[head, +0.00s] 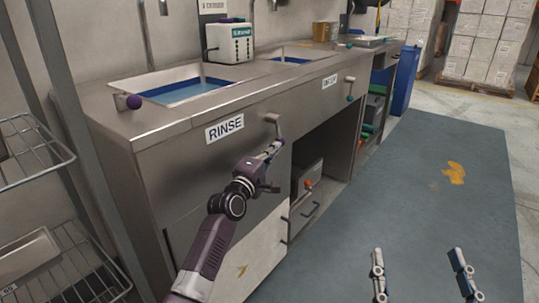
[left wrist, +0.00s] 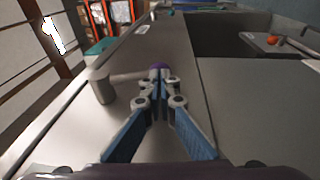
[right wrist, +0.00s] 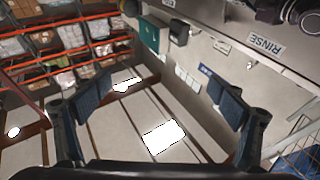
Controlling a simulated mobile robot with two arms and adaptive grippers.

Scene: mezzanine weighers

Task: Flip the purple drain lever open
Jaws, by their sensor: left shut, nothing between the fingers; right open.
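The drain lever (head: 273,119) sticks out of the steel sink front just right of the RINSE label (head: 225,128). Its lower end is mostly hidden behind my left gripper (head: 274,148) in the head view. In the left wrist view the lever (left wrist: 103,86) is a grey post with an arm ending in a purple tip (left wrist: 159,67). My left gripper (left wrist: 158,84) is shut and empty, its fingertips right at the purple end; whether they touch it I cannot tell. My right gripper (head: 420,262) is open and empty over the floor, away from the sink.
A second lever with a teal knob (head: 349,98) is farther right on the front. A wire rack (head: 35,160) stands at the left. A grey box (head: 306,180) sits under the counter.

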